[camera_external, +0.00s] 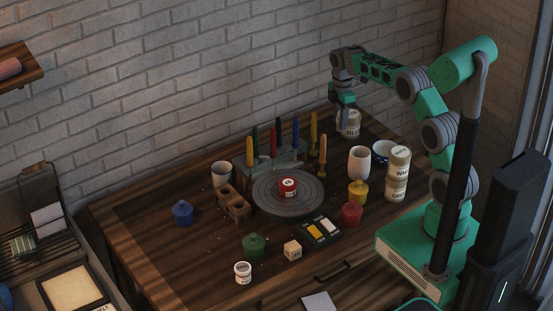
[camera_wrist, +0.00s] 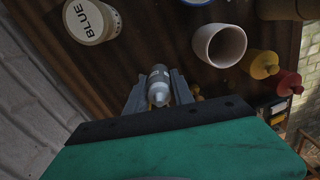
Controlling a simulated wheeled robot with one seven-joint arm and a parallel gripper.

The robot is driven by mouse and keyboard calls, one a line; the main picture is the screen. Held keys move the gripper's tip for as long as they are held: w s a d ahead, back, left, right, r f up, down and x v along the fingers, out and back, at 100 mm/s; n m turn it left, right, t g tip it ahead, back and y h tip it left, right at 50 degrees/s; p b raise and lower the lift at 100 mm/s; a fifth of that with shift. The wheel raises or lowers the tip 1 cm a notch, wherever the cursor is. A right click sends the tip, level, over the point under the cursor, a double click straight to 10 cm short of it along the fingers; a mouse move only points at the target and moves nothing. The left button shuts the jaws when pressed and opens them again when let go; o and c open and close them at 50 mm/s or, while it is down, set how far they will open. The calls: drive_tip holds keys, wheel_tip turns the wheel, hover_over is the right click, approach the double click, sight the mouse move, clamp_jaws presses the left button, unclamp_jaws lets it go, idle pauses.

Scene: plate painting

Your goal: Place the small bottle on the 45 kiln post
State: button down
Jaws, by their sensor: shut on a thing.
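My gripper (camera_external: 347,97) is raised above the back right of the table, near the jar marked BLUE (camera_external: 348,124). In the wrist view my gripper (camera_wrist: 158,103) is shut on a small grey-white bottle (camera_wrist: 159,82), which sits between the two fingers. The bottle cannot be made out in the external view. A pale, squarish block (camera_external: 292,250) stands at the table's front and may be the kiln post; its marking is too small to read, so I cannot tell if it says 45.
A turntable (camera_external: 262,204) carries a red-and-white tin (camera_external: 288,187). A palette box (camera_external: 320,232) lies near the block.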

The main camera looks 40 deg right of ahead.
wheel_tip(320, 180, up, 11)
drive_tip(key=shift+f, duration=0.15)
drive_tip(key=s+a+r+n, duration=0.2)
drive_tip(key=s+a+n, duration=0.3)
drive_tip(key=s+a, duration=0.7)
drive_tip(key=s+a+r+n, duration=0.1)
drive_tip(key=s+a+n, duration=0.55)
drive_tip(key=a, duration=0.85)
drive_tip(key=s+a+f+n+b, duration=0.1)
drive_tip(key=s+a+n, duration=0.15)
drive_tip(key=s, duration=0.85)
drive_tip(key=s+a+f+n, duration=0.2)
drive_tip(key=s+n, duration=0.2)
drive_tip(key=s, duration=0.6)
drive_tip(key=p, duration=0.3)
hover_over(293, 246)
wheel_tip(293, 246, down, 15)
drive_tip(key=shift+s+d+r, duration=0.1)
drive_tip(key=shift+r, duration=0.1)
wheel_tip(293, 246, down, 3)
drive_tip(key=shift+r+p, duration=0.15)
drive_tip(key=shift+p, duration=0.4)
drive_tip(key=shift+f, duration=0.3)
